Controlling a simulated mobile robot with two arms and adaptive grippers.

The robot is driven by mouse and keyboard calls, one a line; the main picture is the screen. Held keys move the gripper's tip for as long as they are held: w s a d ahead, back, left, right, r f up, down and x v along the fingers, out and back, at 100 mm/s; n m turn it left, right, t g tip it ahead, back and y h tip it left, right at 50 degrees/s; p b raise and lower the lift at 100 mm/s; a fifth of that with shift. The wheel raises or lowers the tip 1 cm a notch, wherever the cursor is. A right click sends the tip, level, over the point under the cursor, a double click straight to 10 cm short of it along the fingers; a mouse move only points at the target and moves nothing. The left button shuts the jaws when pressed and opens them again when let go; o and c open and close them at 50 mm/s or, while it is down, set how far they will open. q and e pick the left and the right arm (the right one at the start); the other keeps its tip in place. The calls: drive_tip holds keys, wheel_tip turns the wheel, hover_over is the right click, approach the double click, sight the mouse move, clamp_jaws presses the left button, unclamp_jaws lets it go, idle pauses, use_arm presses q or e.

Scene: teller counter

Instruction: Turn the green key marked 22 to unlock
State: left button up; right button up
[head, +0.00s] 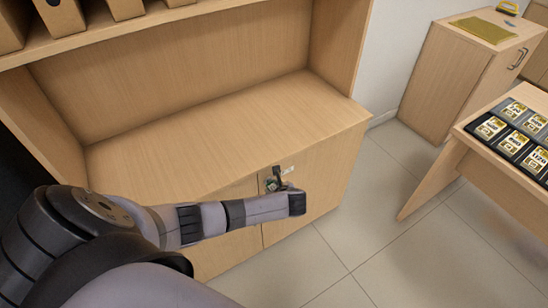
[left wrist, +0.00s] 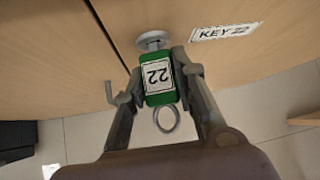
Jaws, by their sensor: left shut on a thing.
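The green key (left wrist: 160,97) carries a white label marked 22 and has a metal ring below it. It sits at the round metal lock (left wrist: 152,41) on the cabinet door (head: 312,196). In the left wrist view my left gripper (left wrist: 160,82) has its fingers on both sides of the key head and is shut on it. In the head view my left gripper (head: 277,184) is at the upper edge of the cabinet door, and the key is mostly hidden. How far the key is turned cannot be told. My right gripper is not in view.
A label reading KEY (left wrist: 226,32) is on the door beside the lock. A table with dark trays (head: 490,133) stands at the right. The tiled floor between is clear.

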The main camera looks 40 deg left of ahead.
use_arm(q)
drive_tip(key=shift+g, duration=0.4)
drive_tip(key=shift+s+f+m, duration=0.15)
drive_tip(key=shift+m, duration=0.15)
drive_tip(key=o, duration=1.1)
